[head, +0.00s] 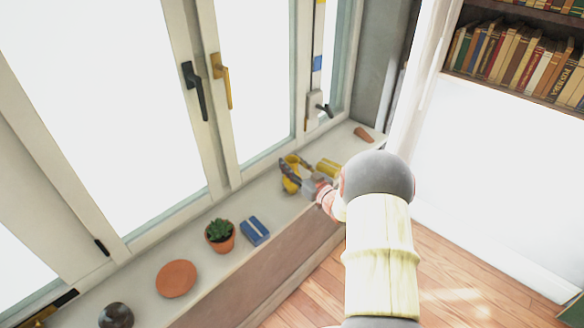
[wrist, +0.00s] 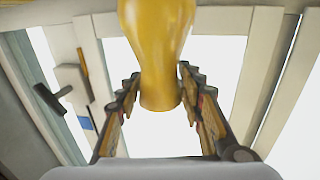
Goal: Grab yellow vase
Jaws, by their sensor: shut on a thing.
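The yellow vase (wrist: 157,45) fills the upper middle of the wrist view, between the two fingers of my gripper (wrist: 158,82). The fingers are shut on its sides, and its top runs out of the frame. In the head view my gripper (head: 292,173) is over the windowsill, and parts of the yellow vase (head: 290,185) show around a dark finger. I cannot tell whether the vase's base touches the sill.
A yellow cylinder (head: 328,167) lies close to the right of my gripper, with a terracotta piece (head: 364,134) beyond. Nearer on the sill are a blue box (head: 254,231), potted plant (head: 220,236), terracotta disc (head: 176,278) and dark ball (head: 116,316). Window frames stand behind.

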